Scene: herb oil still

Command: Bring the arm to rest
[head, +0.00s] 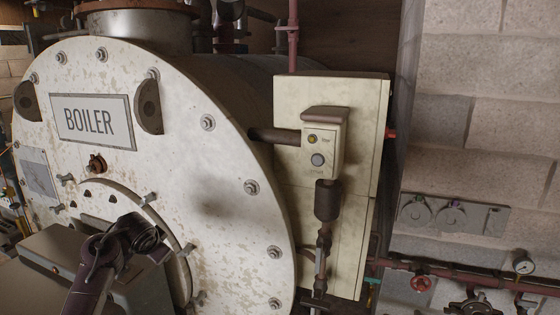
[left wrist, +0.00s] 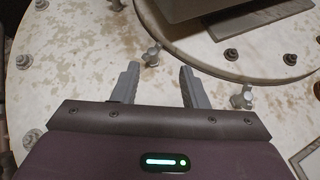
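My left arm (head: 105,255) comes up from the bottom left in the head view, in front of the white boiler face (head: 215,160). Its fingers cannot be made out there. In the left wrist view my left gripper (left wrist: 159,82) has two grey fingers apart with nothing between them. Behind them is the speckled white boiler face with bolts; whether the fingertips touch it cannot be told. My right gripper is not in view.
A BOILER sign (head: 91,121) is on the face, above a round hatch with wing clamps (head: 150,199). A cream panel (head: 375,130) with a switch box (head: 322,146) stands to the right.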

